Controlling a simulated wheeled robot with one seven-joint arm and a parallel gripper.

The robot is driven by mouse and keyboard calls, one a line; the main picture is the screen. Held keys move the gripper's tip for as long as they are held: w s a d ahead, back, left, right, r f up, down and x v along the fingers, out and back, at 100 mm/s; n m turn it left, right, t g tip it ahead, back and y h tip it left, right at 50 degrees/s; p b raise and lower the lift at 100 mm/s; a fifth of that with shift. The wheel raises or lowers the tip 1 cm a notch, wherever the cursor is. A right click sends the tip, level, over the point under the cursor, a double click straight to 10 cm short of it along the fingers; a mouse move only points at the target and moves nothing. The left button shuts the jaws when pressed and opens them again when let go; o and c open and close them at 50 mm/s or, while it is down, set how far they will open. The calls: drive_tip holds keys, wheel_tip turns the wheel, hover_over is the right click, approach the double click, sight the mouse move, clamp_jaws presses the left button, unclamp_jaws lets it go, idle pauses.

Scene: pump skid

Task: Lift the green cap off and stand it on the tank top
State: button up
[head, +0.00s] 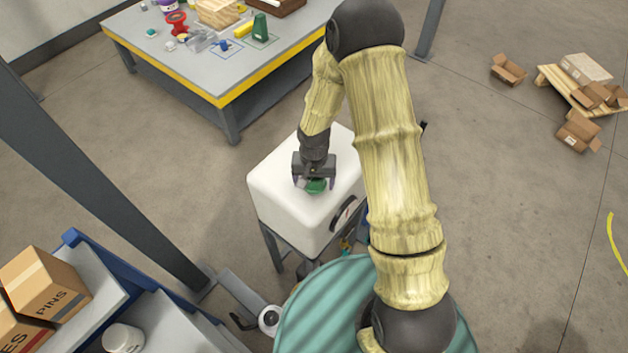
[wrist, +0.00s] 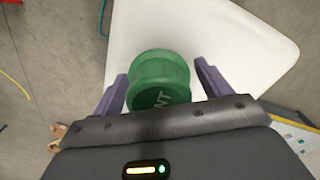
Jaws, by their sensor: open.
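The green cap (head: 316,186) is on the white tank (head: 280,190), near the middle of its top. In the wrist view the green cap (wrist: 158,80) shows as a ribbed round piece with pale letters, partly cut off by my gripper body. My gripper (head: 315,182) points down at the cap. The white tank top (wrist: 235,40) is bare around the cap. Whether the cap is seated or loose cannot be seen.
A grey workbench (head: 185,55) with a yellow edge and many small items stands behind the tank. A blue-framed shelf (head: 95,275) with boxes is at lower left. A dark post (head: 90,170) rises at left.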

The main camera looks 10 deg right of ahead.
idle(0.4)
drive_tip(key=c, duration=1)
drive_tip(key=shift+o, duration=0.2)
drive_tip(key=shift+r, duration=0.2)
wheel_tip(320, 180, up, 10)
drive_tip(key=shift+f+b, duration=0.15)
drive_tip(key=shift+b, duration=1.05)
